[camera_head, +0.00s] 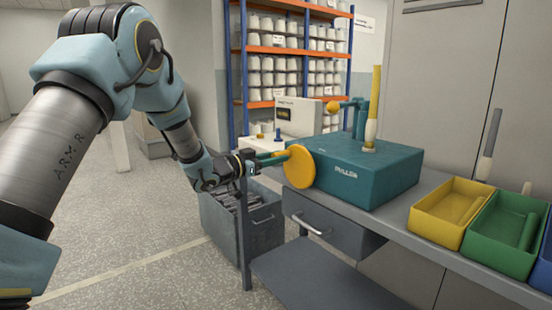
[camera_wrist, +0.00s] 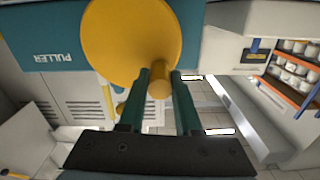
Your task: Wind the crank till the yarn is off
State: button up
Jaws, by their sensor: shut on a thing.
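The teal box marked PULLER (camera_head: 370,168) stands on the grey bench. A round yellow crank disc (camera_head: 301,168) is on its left side; it also fills the top of the wrist view (camera_wrist: 125,38). The crank's yellow knob (camera_wrist: 159,86) sticks out between the green fingers of my gripper (camera_wrist: 160,88). My gripper (camera_head: 278,157) is shut on this knob at the disc's face in the head view. A yellow bobbin (camera_head: 375,92) stands upright on top of the box, with pale yarn (camera_head: 371,130) around its lower part. A teal arm with a yellow ball (camera_head: 333,107) stands beside it.
A yellow tray (camera_head: 437,228) and a green tray (camera_head: 495,252) sit on the bench at right, with a blue tray (camera_head: 545,268) partly cut off. A drawer (camera_head: 325,222) hangs under the bench. A grey bin (camera_head: 258,232) stands below my gripper. Shelves (camera_head: 240,75) of white cones stand behind.

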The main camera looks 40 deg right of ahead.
grip_shut()
jog(key=shift+s+m+b, duration=0.1)
jog(key=shift+m+b, duration=0.2)
jog(key=shift+b, duration=0.1)
